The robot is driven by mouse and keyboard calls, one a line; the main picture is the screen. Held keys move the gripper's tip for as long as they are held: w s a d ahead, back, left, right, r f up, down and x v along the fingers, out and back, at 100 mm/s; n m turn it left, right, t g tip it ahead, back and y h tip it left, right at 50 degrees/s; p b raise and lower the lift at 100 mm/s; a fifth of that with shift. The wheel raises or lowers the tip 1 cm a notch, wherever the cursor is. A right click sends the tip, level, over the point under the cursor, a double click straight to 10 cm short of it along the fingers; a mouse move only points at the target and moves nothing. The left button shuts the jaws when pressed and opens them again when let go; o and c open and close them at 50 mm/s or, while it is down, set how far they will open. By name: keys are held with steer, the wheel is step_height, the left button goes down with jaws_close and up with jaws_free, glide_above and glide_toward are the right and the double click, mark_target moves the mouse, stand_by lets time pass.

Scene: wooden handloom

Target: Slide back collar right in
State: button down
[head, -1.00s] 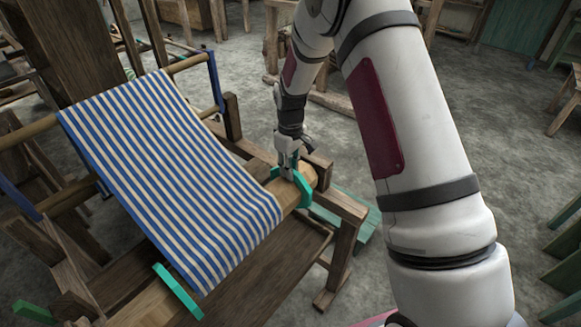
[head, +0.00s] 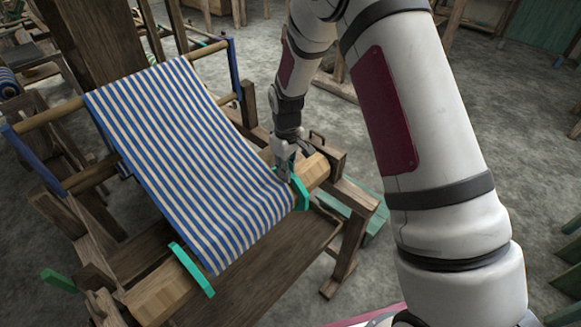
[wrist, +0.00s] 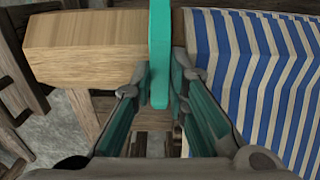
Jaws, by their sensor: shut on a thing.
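The right back collar (head: 300,192) is a flat teal piece on the wooden beam (head: 313,172), beside the right edge of the striped cloth (head: 190,160). My gripper (head: 287,168) is shut on this collar from above. In the wrist view the fingers (wrist: 159,88) stand on both sides of the collar (wrist: 159,45). Bare beam (wrist: 85,45) shows left of it and the blue-and-white cloth (wrist: 255,65) lies close on its right, with a narrow gap by the right finger. The left back collar (head: 192,270) is at the cloth's other edge.
The loom's wooden frame post (head: 345,245) stands right of the beam end. A blue upright (head: 233,68) rises at the cloth's far side. Open grey floor (head: 535,140) lies to the right.

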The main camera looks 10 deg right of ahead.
steer(key=c, duration=1.6)
jaws_free()
steer(key=shift+s+a, duration=0.2)
steer(key=shift+a, duration=0.1)
steer(key=shift+o, duration=0.2)
steer(key=shift+d, duration=0.1)
steer(key=shift+w+r, duration=0.15)
steer(key=shift+r, duration=0.4)
step_height(320, 180, up, 11)
